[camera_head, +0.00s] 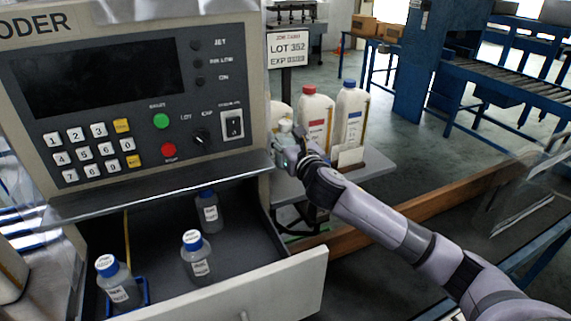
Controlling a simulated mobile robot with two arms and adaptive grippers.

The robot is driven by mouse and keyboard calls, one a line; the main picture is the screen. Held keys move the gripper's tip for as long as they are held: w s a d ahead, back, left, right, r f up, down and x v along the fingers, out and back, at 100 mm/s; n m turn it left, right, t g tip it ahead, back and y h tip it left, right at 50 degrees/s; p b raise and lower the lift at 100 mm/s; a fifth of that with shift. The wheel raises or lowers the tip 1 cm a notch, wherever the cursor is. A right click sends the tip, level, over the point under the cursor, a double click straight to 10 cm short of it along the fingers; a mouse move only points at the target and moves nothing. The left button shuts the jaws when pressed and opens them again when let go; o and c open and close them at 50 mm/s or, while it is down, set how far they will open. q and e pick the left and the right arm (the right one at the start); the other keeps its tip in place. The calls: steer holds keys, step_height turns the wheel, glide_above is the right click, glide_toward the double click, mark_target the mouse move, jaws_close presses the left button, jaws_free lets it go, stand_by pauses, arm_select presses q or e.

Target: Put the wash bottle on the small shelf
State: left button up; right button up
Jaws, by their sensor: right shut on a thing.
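My right gripper (288,153) is at the left end of the small grey shelf (378,166), beside the printer's front edge. It is shut on a small white-topped thing (285,126) that looks like the wash bottle; the fingers hide most of it. I cannot tell whether it touches the shelf. On the shelf stand a white bottle with a red cap (316,112) and a white bottle with a blue cap (351,108). Another pale bottle (279,112) is partly hidden behind the held thing. My left gripper is not in view.
The coder machine (95,105) fills the left. Its open drawer (262,294) holds small blue-capped bottles (197,258), one in a blue holder (141,290). A lot sign (287,49) stands behind the shelf. The shelf's right end is bare. Blue conveyors (500,75) are behind.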

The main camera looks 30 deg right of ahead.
step_height(320, 180, down, 3)
steer(key=shift+f, duration=0.1)
steer(key=shift+f+b, duration=0.55)
steer(key=shift+f, duration=1.4)
steer(key=shift+f, duration=0.1)
steer(key=o, duration=1.3)
steer(key=shift+s, duration=0.1)
steer(key=s, duration=0.4)
steer(key=s+a, duration=0.1)
steer(key=s, duration=0.6)
steer(key=shift+s+a+b, duration=0.15)
steer(key=shift+s+b, duration=0.25)
